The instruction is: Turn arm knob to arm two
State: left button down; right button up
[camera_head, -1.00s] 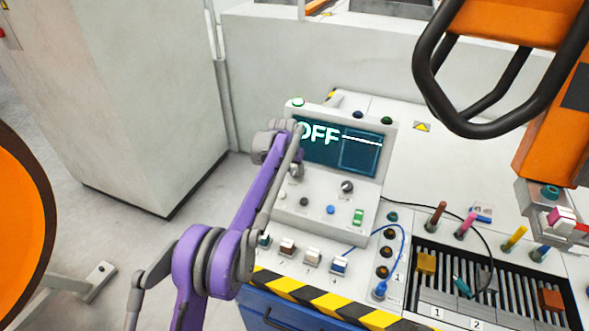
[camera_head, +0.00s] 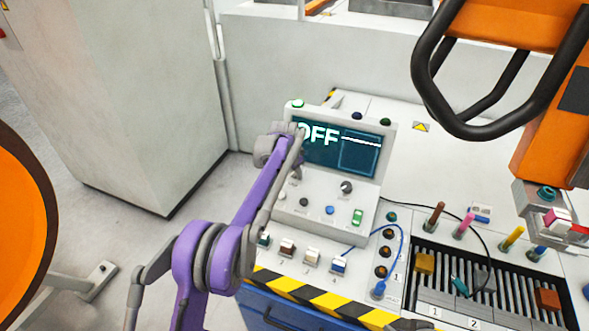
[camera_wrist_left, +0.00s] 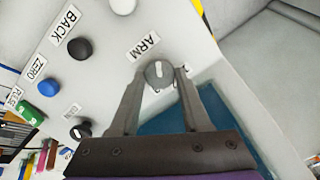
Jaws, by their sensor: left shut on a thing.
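The arm knob (camera_wrist_left: 157,73) is a round grey knob beside the "ARM" label (camera_wrist_left: 144,45) on the light console face. In the left wrist view, my left gripper (camera_wrist_left: 160,84) has one finger on each side of the knob and is shut on it. A white pointer mark shows on the knob; I cannot tell which position it marks. In the head view, my left gripper (camera_head: 294,170) is at the left side of the console (camera_head: 312,205), and its wrist and fingers largely hide the knob. The console screen (camera_head: 340,150) reads "OFF". My right gripper is not in view.
Another dark knob (camera_head: 346,187) stands on the console, with black and blue (camera_wrist_left: 48,88) buttons nearby. Switches line the front above a striped edge (camera_head: 310,295). An orange frame with a black handle (camera_head: 425,75) hangs at right. Pegs and a slotted tray (camera_head: 450,290) lie at right.

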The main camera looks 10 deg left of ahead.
pick_arm(q)
jog(key=shift+m, duration=1.1)
jog(key=shift+c, duration=1.8)
grip_release()
jog(key=shift+r, duration=0.1)
jog(key=v, duration=1)
jog(key=shift+s+r, duration=0.2)
jog(key=shift+r, duration=0.1)
